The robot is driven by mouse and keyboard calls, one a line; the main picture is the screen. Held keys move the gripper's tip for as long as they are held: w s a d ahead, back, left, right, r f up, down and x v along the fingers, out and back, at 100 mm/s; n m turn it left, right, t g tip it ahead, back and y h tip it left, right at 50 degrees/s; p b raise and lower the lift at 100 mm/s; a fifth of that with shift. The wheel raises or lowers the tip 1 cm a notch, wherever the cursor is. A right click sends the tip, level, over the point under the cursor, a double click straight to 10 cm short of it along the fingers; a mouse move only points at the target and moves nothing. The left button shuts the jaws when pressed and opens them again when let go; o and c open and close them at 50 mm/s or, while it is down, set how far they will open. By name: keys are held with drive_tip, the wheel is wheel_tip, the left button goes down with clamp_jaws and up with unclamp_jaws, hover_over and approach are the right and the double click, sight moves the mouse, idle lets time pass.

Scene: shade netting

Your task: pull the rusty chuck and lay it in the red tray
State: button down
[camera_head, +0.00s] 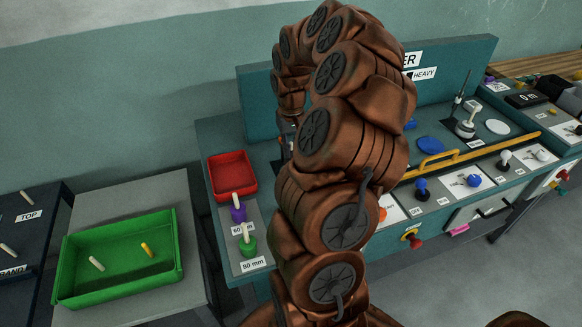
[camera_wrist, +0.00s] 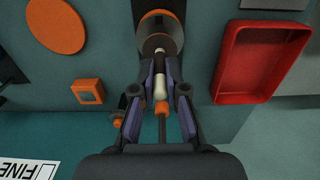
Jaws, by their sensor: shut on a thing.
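The red tray (camera_head: 211,181) sits on the teal bench, at the left of my arm in the head view. In the wrist view the tray (camera_wrist: 219,88) is at the right, apart from my gripper and looking empty. My gripper (camera_wrist: 160,78) has its two fingers closed about the rusty chuck (camera_wrist: 160,88), at a slim cream part. A round brown and orange piece shows just beyond the fingertips; I cannot tell whether the chuck is still joined to it. In the head view my arm hides the chuck and most of the gripper.
A purple chuck (camera_head: 238,213) and a green chuck (camera_head: 247,246) stand in front of the tray. A green tray (camera_head: 75,290) holding two pegs is on the side table. An orange disc (camera_wrist: 57,25) and an orange square block (camera_wrist: 88,90) lie left of my gripper.

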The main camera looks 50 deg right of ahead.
drive_tip(key=shift+r, duration=2)
drive_tip(key=shift+r, duration=0.1)
drive_tip(key=shift+r+p, duration=0.4)
drive_tip(key=shift+r, duration=1.5)
